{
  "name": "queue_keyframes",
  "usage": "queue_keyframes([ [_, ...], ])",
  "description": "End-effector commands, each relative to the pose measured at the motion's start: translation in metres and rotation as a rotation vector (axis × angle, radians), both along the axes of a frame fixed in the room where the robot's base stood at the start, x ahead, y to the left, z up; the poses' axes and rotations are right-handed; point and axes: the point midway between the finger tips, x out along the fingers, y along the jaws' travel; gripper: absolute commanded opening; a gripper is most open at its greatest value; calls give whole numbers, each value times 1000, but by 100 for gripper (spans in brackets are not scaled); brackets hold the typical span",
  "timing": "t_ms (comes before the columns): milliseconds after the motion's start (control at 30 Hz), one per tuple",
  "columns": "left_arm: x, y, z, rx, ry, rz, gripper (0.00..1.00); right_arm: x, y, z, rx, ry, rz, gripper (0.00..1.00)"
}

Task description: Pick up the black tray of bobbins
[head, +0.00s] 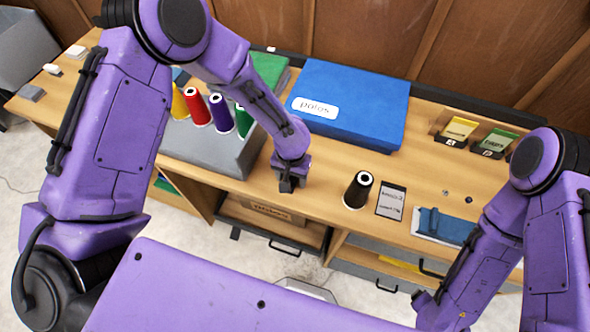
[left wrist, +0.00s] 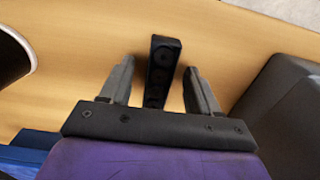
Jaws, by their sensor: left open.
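The black tray of bobbins (left wrist: 164,55) shows in the left wrist view as a narrow black holder with dark round shapes in a row, on the wooden bench top. My left gripper (left wrist: 159,72) is open, with one finger on each side of the tray and a gap visible on both sides. In the head view my left gripper (head: 289,184) points down at the bench's front part and hides most or all of the tray.
A grey stand (head: 212,148) with several coloured thread cones is left of my left gripper. A blue box (head: 350,108) lies behind it. A black thread cone (head: 357,190) and a dark card (head: 391,201) are to its right. Drawers below are partly open.

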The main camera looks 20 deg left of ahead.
Motion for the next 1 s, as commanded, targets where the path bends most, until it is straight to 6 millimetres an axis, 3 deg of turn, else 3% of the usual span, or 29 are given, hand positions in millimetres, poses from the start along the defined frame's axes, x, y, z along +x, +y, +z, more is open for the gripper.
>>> queue_keyframes([
  [167,0,0,-1,0,0,0,62,0,0,0,0,0,0,80],
  [367,0,0,-1,0,0,0,2,0,0,0,0,0,0,80],
  [767,1,0,7,0,-3,1,2,0,0,-1,0,0,0,80],
  [900,2,0,30,-1,-5,1,2,0,0,-3,0,0,0,80],
  [1000,-17,7,52,1,-4,0,2,0,0,-9,0,0,0,80],
])
